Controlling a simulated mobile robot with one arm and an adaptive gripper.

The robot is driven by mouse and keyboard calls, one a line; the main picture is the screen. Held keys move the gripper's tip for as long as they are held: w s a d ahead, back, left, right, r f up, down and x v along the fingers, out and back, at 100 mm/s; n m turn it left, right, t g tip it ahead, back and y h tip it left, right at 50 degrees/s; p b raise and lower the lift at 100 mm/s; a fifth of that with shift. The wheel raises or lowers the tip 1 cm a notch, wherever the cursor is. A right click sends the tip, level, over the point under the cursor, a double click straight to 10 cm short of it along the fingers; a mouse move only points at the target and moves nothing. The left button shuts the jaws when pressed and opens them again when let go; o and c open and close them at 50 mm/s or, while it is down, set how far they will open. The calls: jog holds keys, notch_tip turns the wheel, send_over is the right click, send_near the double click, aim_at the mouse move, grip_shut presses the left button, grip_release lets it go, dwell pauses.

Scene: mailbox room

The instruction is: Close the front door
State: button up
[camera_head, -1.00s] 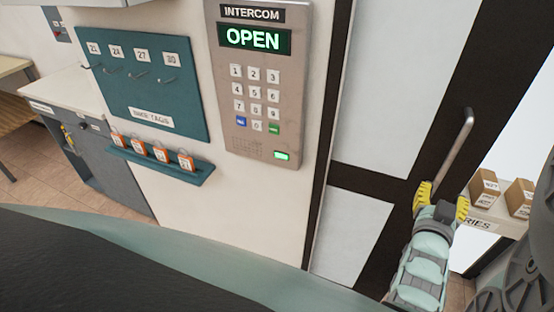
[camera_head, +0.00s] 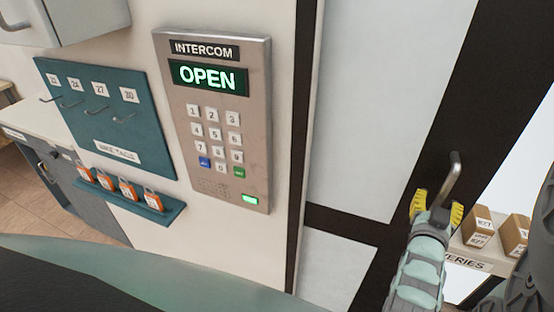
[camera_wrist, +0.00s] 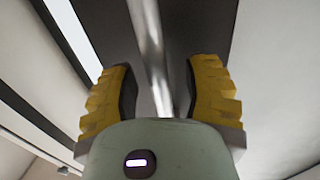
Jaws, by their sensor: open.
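The front door has a dark frame and pale panels (camera_head: 372,100), and fills the middle right of the head view. Past its right edge a bright space shows, so it appears to stand open. Its metal bar handle (camera_head: 456,170) is on the dark right-hand stile. My gripper (camera_head: 437,208), with yellow fingers, is open at the handle's lower part and hides that end. In the wrist view the handle (camera_wrist: 149,40) runs between my open fingers (camera_wrist: 162,95), with gaps visible on both sides. The door's dark stile (camera_wrist: 195,25) lies behind it.
An intercom (camera_head: 217,120) reading OPEN is on the wall left of the door. A teal key board (camera_head: 100,125) with hooks and orange tags hangs farther left. Right of the door, a shelf (camera_head: 465,262) holds cardboard boxes (camera_head: 477,226).

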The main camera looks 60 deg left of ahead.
jog(key=shift+w, duration=0.1)
grip_shut()
dwell(0.4)
jog(key=shift+f, duration=0.1)
